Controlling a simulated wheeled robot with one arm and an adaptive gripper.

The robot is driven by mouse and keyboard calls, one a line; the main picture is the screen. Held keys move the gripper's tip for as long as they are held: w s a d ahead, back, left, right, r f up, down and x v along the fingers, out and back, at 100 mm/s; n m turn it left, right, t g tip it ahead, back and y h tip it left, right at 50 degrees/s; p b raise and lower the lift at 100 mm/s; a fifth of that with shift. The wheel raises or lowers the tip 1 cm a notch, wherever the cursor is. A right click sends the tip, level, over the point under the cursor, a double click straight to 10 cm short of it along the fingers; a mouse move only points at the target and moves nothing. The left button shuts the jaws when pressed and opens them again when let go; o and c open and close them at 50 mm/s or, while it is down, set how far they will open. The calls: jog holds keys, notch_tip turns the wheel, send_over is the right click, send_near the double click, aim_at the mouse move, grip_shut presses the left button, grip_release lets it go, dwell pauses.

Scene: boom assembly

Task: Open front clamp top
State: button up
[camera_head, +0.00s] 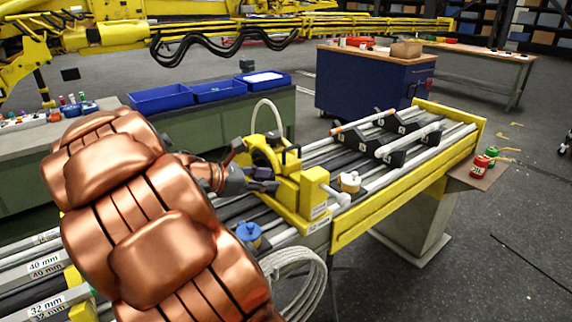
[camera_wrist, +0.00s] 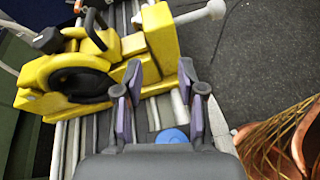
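The yellow clamp unit (camera_head: 312,188) stands across the rails of the bench, with a round ring-shaped part and a black handle on its upper side. In the wrist view the ring part (camera_wrist: 35,75) is at the left, the black handle (camera_wrist: 95,28) is above it, and a yellow block (camera_wrist: 160,38) is at the top centre. My gripper (camera_head: 268,180) is beside the clamp unit in the head view. In the wrist view my gripper (camera_wrist: 156,85) has its fingers apart, with rails and a yellow edge seen between them. Contact with the clamp cannot be told.
A blue cap (camera_head: 248,232) sits in front of the clamp, and a coiled white hose (camera_head: 300,268) hangs at the bench front. Pipes rest on black supports (camera_head: 400,130) to the right. Blue bins (camera_head: 218,92) stand behind.

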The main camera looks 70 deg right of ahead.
aim_at(290, 147)
jog(key=w+d+n+h+b, duration=0.1)
jog(key=d+n, duration=0.1)
jog(key=d, duration=0.1)
jog(key=w+d+n+h+b, duration=0.1)
jog(key=w+d+n, duration=0.1)
jog(key=d, duration=0.2)
jog(key=w+d+n+g+h+b, duration=0.1)
jog(key=d+h, duration=0.1)
jog(key=d, duration=0.2)
jog(key=shift+w+f+n, duration=0.1)
jog(key=shift+w+n, duration=0.1)
jog(key=shift+n, duration=0.2)
jog(key=shift+p+x, duration=0.5)
jog(key=shift+x, duration=3.45)
jog(key=shift+w, duration=0.1)
grip_shut()
